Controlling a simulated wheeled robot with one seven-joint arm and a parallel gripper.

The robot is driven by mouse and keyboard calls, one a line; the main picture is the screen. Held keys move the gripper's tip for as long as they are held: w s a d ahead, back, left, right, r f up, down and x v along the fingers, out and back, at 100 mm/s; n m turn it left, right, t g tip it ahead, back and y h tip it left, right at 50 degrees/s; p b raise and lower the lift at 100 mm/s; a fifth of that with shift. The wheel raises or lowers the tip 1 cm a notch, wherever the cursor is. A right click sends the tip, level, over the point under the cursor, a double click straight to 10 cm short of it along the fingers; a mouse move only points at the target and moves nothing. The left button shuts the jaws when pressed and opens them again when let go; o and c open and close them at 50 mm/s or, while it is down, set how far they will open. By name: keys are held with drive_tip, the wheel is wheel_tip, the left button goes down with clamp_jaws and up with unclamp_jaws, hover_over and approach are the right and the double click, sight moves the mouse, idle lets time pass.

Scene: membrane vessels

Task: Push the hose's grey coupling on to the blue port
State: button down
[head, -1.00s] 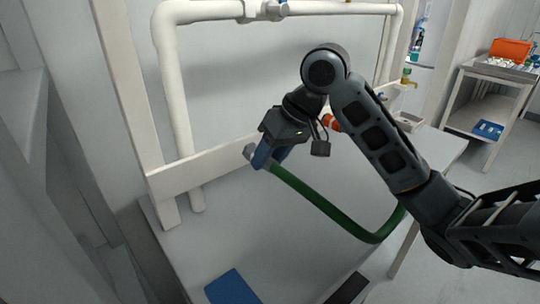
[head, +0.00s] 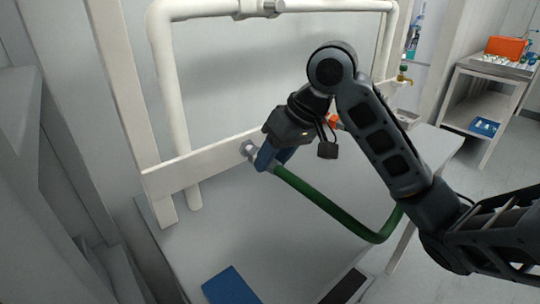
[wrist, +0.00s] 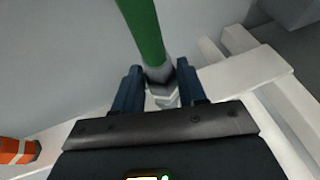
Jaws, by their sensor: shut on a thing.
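My gripper (head: 266,160) has dark blue fingers and is shut on the grey coupling (wrist: 160,74) at the end of the green hose (head: 325,206). In the wrist view the coupling sits between the two fingers, and the green hose (wrist: 143,30) runs up away from it. A pale metallic part (wrist: 165,98) shows just beyond the coupling. In the head view a round grey fitting (head: 248,150) stands out from the white board, just left of the fingertips, with a small gap. I see no blue on this fitting. The coupling is hidden by the fingers in the head view.
An orange-and-white part (wrist: 18,150) is beside my gripper, partly hidden behind my arm in the head view. A blue flat object (head: 232,287) lies at the bench front. The hose loops over bare grey bench.

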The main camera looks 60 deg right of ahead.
drive_tip(key=shift+s+a, duration=0.25)
drive_tip(key=shift+s, duration=0.55)
drive_tip(key=shift+s+a, duration=0.2)
drive_tip(key=shift+s, duration=0.6)
